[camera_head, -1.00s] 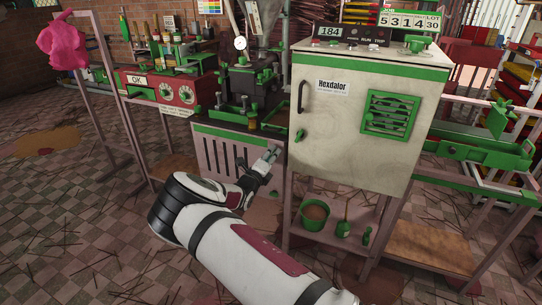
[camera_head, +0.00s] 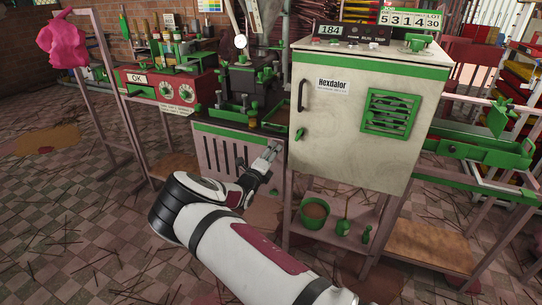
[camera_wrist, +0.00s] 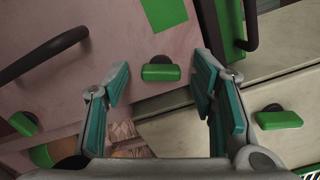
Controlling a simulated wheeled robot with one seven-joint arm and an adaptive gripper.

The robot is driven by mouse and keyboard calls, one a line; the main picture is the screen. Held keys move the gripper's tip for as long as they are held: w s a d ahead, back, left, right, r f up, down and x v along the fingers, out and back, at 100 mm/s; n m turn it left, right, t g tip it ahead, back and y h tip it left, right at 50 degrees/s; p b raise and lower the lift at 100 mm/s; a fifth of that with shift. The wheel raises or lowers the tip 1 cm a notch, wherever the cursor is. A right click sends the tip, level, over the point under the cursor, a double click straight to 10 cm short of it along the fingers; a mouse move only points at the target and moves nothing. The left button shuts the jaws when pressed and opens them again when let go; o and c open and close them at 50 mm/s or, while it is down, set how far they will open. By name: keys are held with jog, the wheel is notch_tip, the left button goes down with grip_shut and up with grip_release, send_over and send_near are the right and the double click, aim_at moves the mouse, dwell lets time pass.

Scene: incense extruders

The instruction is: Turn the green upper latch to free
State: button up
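In the wrist view a green latch (camera_wrist: 158,72) on a dark pivot sits on a pinkish panel (camera_wrist: 115,25). It shows between the fingertips of my gripper (camera_wrist: 161,66), nearer the left finger's side in height. My gripper is open with nothing held; its fingers appear apart from the latch, but the exact depth is unclear. Another green latch (camera_wrist: 278,120) sits on the cream surface to the right. In the head view my gripper (camera_head: 272,152) is low and left of the white cabinet (camera_head: 345,140), whose green latch (camera_head: 299,135) shows at its left edge.
The cabinet has a dark handle (camera_head: 301,95) and a green vent (camera_head: 390,113). A dark handle (camera_wrist: 45,55) also crosses the pinkish panel in the wrist view. A green bucket (camera_head: 315,212) stands on the low shelf. Open tiled floor lies left of my arm.

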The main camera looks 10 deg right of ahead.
jog(key=v, duration=1.2)
